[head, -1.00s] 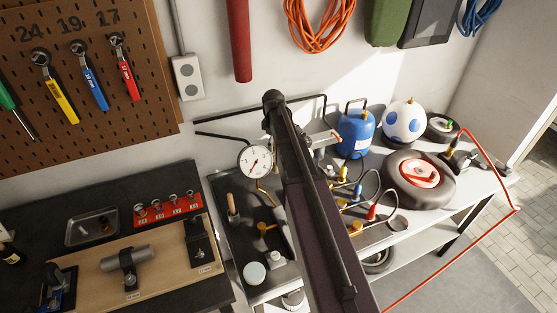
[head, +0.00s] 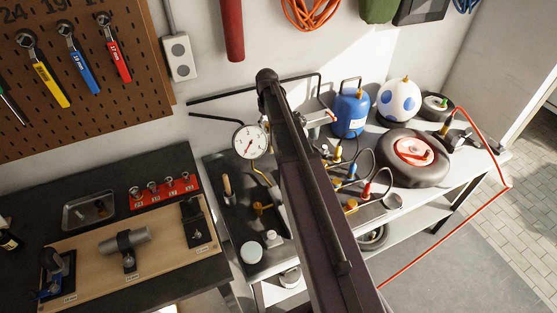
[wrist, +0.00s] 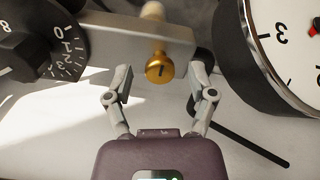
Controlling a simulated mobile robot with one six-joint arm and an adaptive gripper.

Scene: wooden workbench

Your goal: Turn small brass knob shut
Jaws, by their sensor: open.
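The small brass knob (wrist: 159,68) shows in the wrist view, on a short stem on the underside of a pale grey block (wrist: 140,35). A dark line marks its face. My gripper (wrist: 158,82) is open, with one finger on each side of the knob and gaps between the fingers and the knob. The fingertips are about level with it. In the head view my arm hides the gripper and this knob.
A black numbered dial (wrist: 45,45) is close on the left in the wrist view, and a round gauge (wrist: 285,50) is close on the right. In the head view the gauge (head: 250,142) stands beside my arm. A blue tank (head: 350,113) and a tyre (head: 413,157) are to the right.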

